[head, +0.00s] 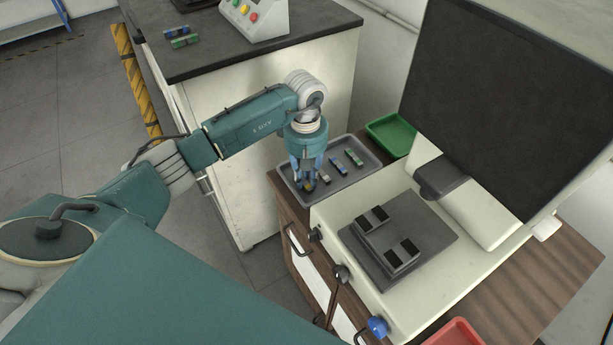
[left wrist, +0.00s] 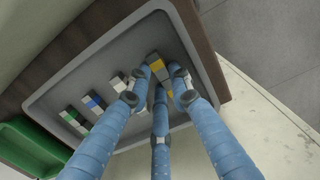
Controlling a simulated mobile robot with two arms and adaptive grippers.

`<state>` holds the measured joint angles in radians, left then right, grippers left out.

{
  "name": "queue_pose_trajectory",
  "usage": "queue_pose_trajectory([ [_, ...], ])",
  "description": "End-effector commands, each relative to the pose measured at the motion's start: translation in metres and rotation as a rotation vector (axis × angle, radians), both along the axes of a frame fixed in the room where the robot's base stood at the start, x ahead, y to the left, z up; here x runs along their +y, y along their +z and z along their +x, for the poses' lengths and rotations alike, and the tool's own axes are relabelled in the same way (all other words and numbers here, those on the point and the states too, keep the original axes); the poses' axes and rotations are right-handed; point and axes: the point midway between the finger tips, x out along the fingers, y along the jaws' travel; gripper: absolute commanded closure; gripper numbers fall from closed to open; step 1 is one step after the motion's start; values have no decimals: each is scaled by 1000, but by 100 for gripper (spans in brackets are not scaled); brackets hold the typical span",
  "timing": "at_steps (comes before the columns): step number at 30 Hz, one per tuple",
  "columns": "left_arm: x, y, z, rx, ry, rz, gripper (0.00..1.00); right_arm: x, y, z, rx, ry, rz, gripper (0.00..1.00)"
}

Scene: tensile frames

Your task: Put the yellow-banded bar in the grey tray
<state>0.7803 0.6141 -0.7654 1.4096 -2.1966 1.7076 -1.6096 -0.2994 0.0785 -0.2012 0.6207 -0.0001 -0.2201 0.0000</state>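The yellow-banded bar (left wrist: 157,66) is between the fingertips of my left gripper (left wrist: 160,82), at the right end of the grey tray (left wrist: 57,81) in the left wrist view. The fingers close in around it and appear shut on it. They hide part of the bar, and whether it touches the tray floor is unclear. In the head view, my left gripper (head: 308,184) points down inside the left part of the grey tray (head: 366,177), and only a speck of yellow shows. My right gripper is not in view.
Several other banded bars, including a blue-banded one (head: 337,164) and a green-banded one (head: 354,158), lie in the tray. A green tray (head: 390,135) stands behind it. A large machine (head: 425,290) stands close on the right. Two bars (head: 180,37) lie on the dark counter.

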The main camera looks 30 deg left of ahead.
Motion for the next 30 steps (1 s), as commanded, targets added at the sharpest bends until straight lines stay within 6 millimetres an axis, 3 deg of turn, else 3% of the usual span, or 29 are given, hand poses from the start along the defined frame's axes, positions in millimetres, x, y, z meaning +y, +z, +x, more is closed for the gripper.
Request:
queue_pose_trajectory([
  [3, 0, 0, 0, 0, 0, 0, 62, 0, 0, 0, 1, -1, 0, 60],
  [15, 1, 10, 1, -4, 1, 0, 62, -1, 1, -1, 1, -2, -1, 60],
  [30, 3, 106, 4, -3, 1, 1, 62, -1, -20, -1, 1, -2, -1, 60],
])
